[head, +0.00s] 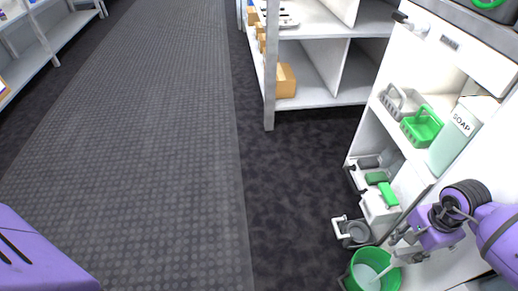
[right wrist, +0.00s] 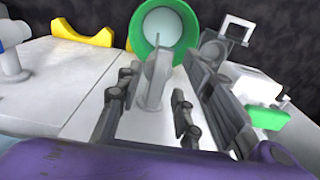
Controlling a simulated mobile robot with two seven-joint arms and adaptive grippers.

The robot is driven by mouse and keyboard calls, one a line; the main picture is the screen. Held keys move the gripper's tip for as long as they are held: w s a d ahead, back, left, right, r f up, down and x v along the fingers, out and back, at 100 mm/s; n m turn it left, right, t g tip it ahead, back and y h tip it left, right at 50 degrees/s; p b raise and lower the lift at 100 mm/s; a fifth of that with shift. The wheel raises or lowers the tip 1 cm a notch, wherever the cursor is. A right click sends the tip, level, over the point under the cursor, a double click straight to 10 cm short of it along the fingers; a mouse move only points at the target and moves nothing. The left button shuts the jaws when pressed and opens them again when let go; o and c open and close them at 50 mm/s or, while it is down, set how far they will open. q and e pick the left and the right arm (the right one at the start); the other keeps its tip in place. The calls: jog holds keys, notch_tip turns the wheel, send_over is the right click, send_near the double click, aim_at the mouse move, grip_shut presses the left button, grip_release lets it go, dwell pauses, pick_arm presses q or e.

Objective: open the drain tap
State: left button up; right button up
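A grey upright piece that looks like the drain tap (right wrist: 155,80) stands between the fingers of my right gripper (right wrist: 150,104) in the right wrist view. The fingers are apart on either side of it, and I see no clear contact. In the head view my right gripper (head: 398,240) is at the lower right, just above a green bucket (head: 359,282). A pale bar (head: 384,268) reaches over the bucket there. The green bucket (right wrist: 142,32) also shows beyond the tap in the wrist view. My left gripper is out of view.
A white cabinet (head: 396,95) on the right holds a green basket (head: 421,127), a grey basket (head: 402,103) and a soap container (head: 454,135). A white box with a green top (head: 380,212) and a grey cup-like part (head: 355,232) sit low beside the gripper. The floor at left is clear.

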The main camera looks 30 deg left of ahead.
aim_at(406, 251)
notch_tip(406, 251, up, 11)
dwell(0.3)
